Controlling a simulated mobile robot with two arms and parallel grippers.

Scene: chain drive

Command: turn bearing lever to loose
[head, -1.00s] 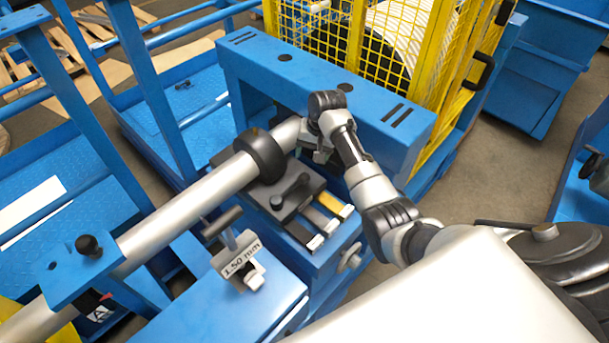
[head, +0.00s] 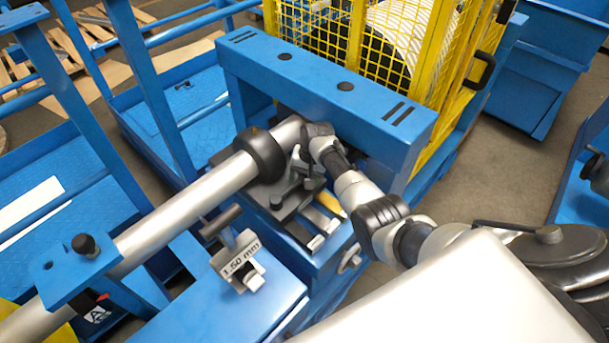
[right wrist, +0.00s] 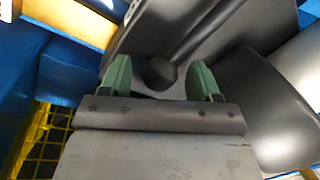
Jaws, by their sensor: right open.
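The bearing lever (head: 290,190) is a dark arm on a dark grey bearing block beside the silver shaft (head: 185,207). In the right wrist view its round black knob (right wrist: 160,73) lies between my fingertips, with the lever's arm running up and to the right. My right gripper (head: 310,176) is at the lever's far end in the head view. Its green fingers (right wrist: 160,80) are open, one on each side of the knob, with gaps showing. Whether the knob is at full finger depth I cannot tell. My left gripper is not in view.
A thick black collar (head: 259,155) sits on the shaft close to my right gripper. A blue crossbeam (head: 330,88) stands behind it, with a yellow mesh guard (head: 420,45) beyond. A "1.50 mm" label block (head: 240,262) and T-handle stand in front. Yellow and grey strips (head: 328,204) lie beside the block.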

